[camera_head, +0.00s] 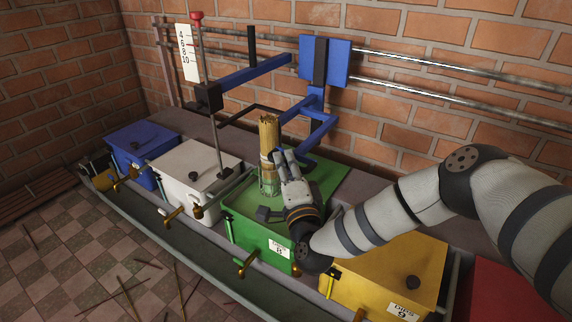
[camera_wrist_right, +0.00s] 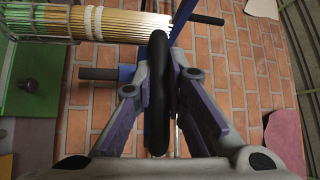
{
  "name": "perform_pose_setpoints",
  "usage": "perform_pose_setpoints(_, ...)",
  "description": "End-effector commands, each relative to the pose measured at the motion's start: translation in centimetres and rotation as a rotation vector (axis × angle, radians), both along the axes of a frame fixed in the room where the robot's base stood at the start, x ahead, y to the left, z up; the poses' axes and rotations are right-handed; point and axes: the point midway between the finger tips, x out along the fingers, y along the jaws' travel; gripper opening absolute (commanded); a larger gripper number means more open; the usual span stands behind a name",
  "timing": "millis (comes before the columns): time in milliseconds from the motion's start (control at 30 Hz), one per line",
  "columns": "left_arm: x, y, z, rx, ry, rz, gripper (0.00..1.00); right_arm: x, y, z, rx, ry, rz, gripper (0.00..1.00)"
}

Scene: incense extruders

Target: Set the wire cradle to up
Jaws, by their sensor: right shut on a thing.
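The wire cradle (camera_head: 268,187) stands on the green box in the head view, with a bundle of incense sticks (camera_head: 268,135) upright in it. In the right wrist view, part of the cradle's grey wire (camera_wrist_right: 30,38) and the sticks (camera_wrist_right: 120,24) show at the upper left. My right gripper (camera_head: 287,165) is just right of the bundle, below the blue bracket (camera_head: 316,100). In the right wrist view, the gripper (camera_wrist_right: 160,95) is shut on a black rounded grip (camera_wrist_right: 156,75), with a blue bar behind it. My left gripper is not in view.
The green box (camera_head: 245,232) is under the cradle, with blue (camera_head: 140,140), white (camera_head: 185,170) and yellow (camera_head: 390,270) boxes beside it. A blue arm (camera_head: 255,75) and metal rails (camera_head: 440,92) run along the brick wall. A numbered scale (camera_head: 187,52) stands at the left.

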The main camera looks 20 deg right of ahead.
Motion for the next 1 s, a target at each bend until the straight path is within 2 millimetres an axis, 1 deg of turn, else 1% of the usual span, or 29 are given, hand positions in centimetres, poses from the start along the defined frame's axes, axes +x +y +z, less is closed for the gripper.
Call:
perform_pose_setpoints(33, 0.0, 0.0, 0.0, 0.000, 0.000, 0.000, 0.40, -0.1, 0.2, -0.2, -0.001, 0.005, 0.004, 0.17)
perform_pose_setpoints(67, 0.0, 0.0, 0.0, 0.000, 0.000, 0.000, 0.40, -0.1, 0.2, -0.2, -0.001, 0.005, 0.004, 0.23)
perform_pose_setpoints(100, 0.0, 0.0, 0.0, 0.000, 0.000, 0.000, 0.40, -0.1, 0.1, -0.2, -0.001, 0.005, 0.003, 0.33)
perform_pose_setpoints(367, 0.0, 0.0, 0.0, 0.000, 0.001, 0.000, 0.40, -0.1, 0.1, -0.1, -0.001, 0.003, 0.001, 0.33)
perform_pose_setpoints(467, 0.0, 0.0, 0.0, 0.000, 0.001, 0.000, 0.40, -0.7, 0.2, -0.3, -0.001, 0.006, 0.003, 0.33)
perform_pose_setpoints(567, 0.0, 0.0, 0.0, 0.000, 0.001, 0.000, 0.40, -2.7, 0.4, -0.6, 0.001, 0.008, 0.004, 0.33)
perform_pose_setpoints(700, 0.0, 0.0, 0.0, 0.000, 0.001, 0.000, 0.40, -6.7, 0.9, -1.2, 0.001, 0.009, 0.005, 0.33)
perform_pose_setpoints(800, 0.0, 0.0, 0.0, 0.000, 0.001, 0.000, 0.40, -9.0, 1.2, -1.5, 0.000, 0.008, 0.005, 0.33)
perform_pose_setpoints(900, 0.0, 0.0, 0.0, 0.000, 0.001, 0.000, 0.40, -10.8, 1.3, -1.7, 0.000, 0.007, 0.004, 0.33)
perform_pose_setpoints(1000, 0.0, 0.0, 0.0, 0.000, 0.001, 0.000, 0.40, -11.7, 1.4, -1.8, 0.000, 0.005, 0.003, 0.33)
